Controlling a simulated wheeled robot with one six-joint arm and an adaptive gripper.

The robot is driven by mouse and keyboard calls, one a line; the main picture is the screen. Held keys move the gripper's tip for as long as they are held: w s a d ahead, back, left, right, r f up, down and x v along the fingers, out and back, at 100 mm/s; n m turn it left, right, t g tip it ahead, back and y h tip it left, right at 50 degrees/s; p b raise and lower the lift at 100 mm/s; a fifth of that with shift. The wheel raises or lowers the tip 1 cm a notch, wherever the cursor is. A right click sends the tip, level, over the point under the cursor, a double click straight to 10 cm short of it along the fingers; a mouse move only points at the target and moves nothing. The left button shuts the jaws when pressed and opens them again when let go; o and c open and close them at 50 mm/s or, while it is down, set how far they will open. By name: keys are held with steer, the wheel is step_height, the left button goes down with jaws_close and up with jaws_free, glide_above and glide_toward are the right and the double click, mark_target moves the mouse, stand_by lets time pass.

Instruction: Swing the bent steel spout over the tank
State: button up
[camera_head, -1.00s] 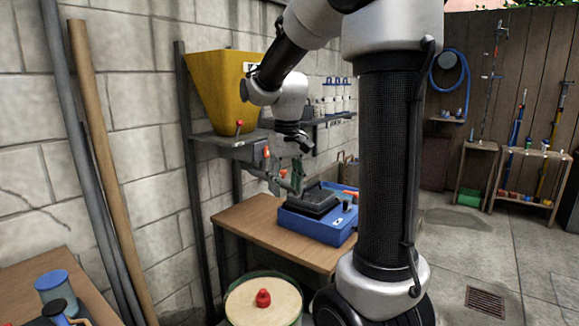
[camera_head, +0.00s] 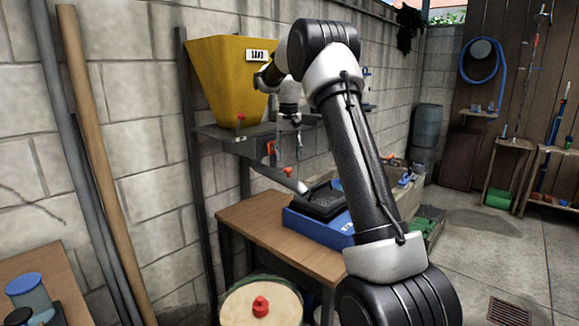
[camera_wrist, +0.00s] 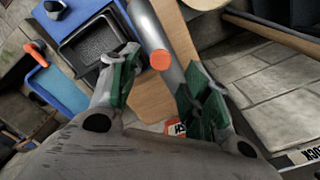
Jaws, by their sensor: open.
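The bent steel spout (camera_head: 275,177) is a grey tube below the yellow hopper. It slopes down to the right, its end near the black tray on the blue case. In the wrist view the spout (camera_wrist: 171,30) runs between my fingers, with an orange knob (camera_wrist: 160,60) on it. My gripper (camera_wrist: 160,88) is open, its green-padded fingers on either side of the spout and knob; I cannot tell whether they touch. A round green tub (camera_head: 262,303) with a pale lid and red knob stands at the bottom; it may be the tank.
The yellow hopper (camera_head: 228,88) stands on a wall shelf. The blue case (camera_head: 318,225) lies on a wooden table (camera_head: 250,220). Long poles (camera_head: 95,150) lean on the wall at left. The concrete floor at right has a clear patch around a drain grate.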

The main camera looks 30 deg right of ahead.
mark_target(277, 176)
steer(key=shift+f, duration=2.35)
jaws_close()
